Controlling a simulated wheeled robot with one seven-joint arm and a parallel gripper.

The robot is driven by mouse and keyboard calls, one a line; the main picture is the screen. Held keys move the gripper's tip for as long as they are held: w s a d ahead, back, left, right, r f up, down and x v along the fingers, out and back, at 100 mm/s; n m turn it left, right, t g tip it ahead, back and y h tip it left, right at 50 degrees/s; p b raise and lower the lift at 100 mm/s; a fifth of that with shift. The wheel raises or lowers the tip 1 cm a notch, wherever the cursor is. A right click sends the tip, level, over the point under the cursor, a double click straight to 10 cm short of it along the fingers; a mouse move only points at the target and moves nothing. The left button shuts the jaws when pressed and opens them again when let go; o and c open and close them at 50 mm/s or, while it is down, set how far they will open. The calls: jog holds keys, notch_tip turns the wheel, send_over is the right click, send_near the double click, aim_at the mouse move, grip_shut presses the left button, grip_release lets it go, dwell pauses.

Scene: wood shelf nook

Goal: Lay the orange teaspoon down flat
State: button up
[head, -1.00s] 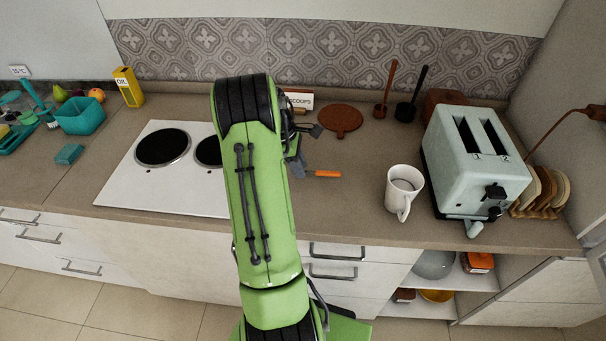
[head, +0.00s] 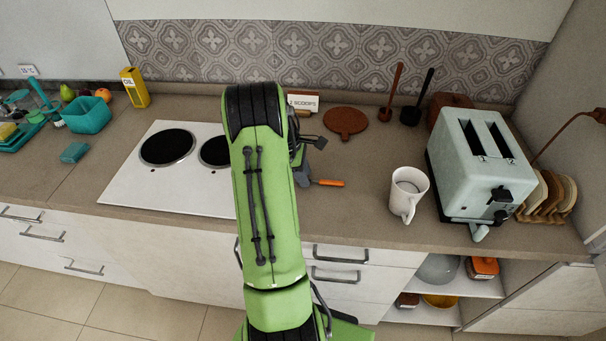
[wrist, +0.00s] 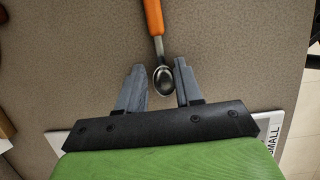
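The teaspoon has an orange handle (head: 331,183) that shows on the counter just right of my gripper (head: 306,176) in the head view; its bowl is hidden there. In the wrist view the orange handle (wrist: 153,16) runs up out of the top edge, and the metal bowl (wrist: 163,79) is between my fingertips. My gripper (wrist: 160,69) is open, with a gap on both sides of the bowl. The spoon looks flat on or close over the counter; I cannot tell whether it touches all along.
A white mug (head: 408,194) and a mint toaster (head: 483,165) stand to the right. The hob (head: 132,190) is to the left. A brown round board (head: 346,121) and a "2 scoops" sign (head: 303,102) are behind. The counter between spoon and mug is clear.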

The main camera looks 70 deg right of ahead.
jog(key=shift+o, duration=0.3)
jog(key=shift+a+f+y, duration=0.3)
jog(key=shift+a+f, duration=0.15)
jog(key=shift+f, duration=0.2)
jog(key=p+v, duration=0.3)
jog(key=v, duration=1)
jog(key=shift+d+r, duration=0.2)
jog(key=shift+r, duration=0.1)
jog(key=w+a+r+t+h, duration=0.1)
jog(key=w+a+r+t, duration=0.2)
jog(key=a, duration=0.4)
jog(key=w+a+r+m, duration=0.1)
jog(key=w+a+r, duration=0.2)
jog(key=a+r, duration=0.3)
jog(key=w+a+r+t+h, duration=0.1)
jog(key=w+a+r+t, duration=0.15)
jog(key=a, duration=0.65)
jog(key=s+a+t+y, duration=0.1)
jog(key=s+a, duration=0.3)
jog(key=a, duration=0.6)
jog(key=s+a+m+t+y, duration=0.1)
jog(key=s+a, duration=0.3)
jog(key=a, duration=0.5)
jog(key=shift+a+r+t+y, duration=0.2)
jog(key=shift+a+t+y, duration=0.15)
jog(key=shift+t, duration=0.4)
